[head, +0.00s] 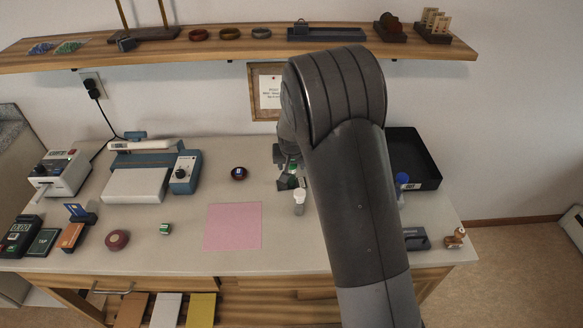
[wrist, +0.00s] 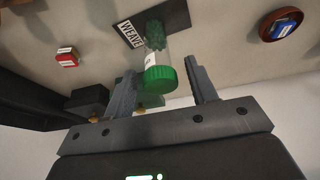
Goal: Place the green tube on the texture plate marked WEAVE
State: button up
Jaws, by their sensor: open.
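The green tube (wrist: 158,62) has a green cap, a clear body and a white label. In the wrist view its far end meets the dark plate marked WEAVE (wrist: 128,32), and it appears to stand on it. My gripper (wrist: 164,72) is open, with one finger on each side of the cap and a visible gap on the right. Contact on the left is unclear. In the head view my gripper (head: 288,177) is over the back middle of the table, and my arm and fingers hide much of the plate and tube.
A white-capped tube (head: 299,198) stands just in front of my gripper. A round dark dish (head: 238,173) lies to its left. A blue-capped tube (head: 402,179) and a black tray (head: 425,184) are on the right. A pink sheet (head: 232,226) lies flat at front middle.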

jog(key=v, duration=0.9)
jog(key=shift+s+r, duration=0.2)
jog(key=shift+r, duration=0.15)
jog(key=s+d+r, duration=0.8)
jog(key=s+r, duration=0.4)
jog(key=s, duration=0.1)
jog(key=s+d+r, duration=0.1)
jog(key=s+d, duration=0.1)
jog(key=s, duration=0.8)
jog(key=s+d+r+t, duration=0.1)
jog(key=s+d+r, duration=0.1)
jog(key=s, duration=0.8)
jog(key=shift+d+r, duration=0.25)
